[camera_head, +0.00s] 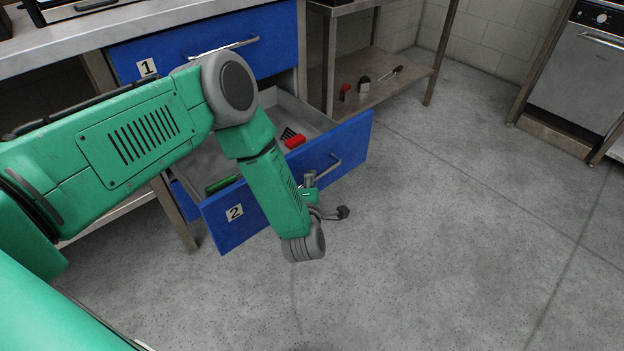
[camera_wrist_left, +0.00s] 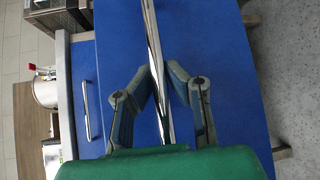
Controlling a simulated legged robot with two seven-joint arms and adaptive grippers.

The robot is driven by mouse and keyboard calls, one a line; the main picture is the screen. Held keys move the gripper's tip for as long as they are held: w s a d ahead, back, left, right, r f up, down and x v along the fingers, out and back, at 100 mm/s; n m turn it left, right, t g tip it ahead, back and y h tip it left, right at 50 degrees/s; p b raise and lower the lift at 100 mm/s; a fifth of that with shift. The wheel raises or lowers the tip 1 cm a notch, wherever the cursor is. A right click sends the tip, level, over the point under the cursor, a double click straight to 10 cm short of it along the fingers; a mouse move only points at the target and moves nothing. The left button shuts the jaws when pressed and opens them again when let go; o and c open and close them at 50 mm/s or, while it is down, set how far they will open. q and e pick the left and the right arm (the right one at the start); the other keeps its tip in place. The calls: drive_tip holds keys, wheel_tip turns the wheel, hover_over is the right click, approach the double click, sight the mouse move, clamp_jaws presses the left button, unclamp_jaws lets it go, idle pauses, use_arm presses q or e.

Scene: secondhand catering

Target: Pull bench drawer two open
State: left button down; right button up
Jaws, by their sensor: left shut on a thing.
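Bench drawer two (camera_head: 355,140), with a blue front and a "2" label, stands pulled out from the bench, its grey inside showing. Its silver handle (camera_head: 336,162) runs along the front, partly hidden by my left arm. My left gripper (camera_head: 312,188) is at the handle, mostly hidden behind my wrist in the head view. In the left wrist view, the fingers of my left gripper (camera_wrist_left: 163,74) are on either side of the handle bar (camera_wrist_left: 152,38), shut on it, against the blue front (camera_wrist_left: 225,75). My right gripper is not in view.
Drawer one (camera_head: 275,45) above is shut. Inside drawer two lie a red item (camera_head: 295,141) and a green item (camera_head: 222,184). A shelf (camera_head: 385,75) with small tools stands behind right. An appliance (camera_head: 580,75) stands far right. The grey floor (camera_head: 450,220) before the drawer is clear.

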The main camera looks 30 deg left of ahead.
use_arm(q)
drive_tip(key=c, duration=1.6)
unclamp_jaws()
drive_tip(key=shift+s+a+f, duration=0.1)
drive_tip(key=shift+s+f, duration=0.1)
drive_tip(key=shift+f, duration=0.05)
drive_tip(key=shift+r, duration=0.1)
drive_tip(key=shift+d, duration=0.2)
drive_tip(key=v, duration=1.1)
drive_tip(key=shift+s+d, duration=0.1)
drive_tip(key=shift+s, duration=0.25)
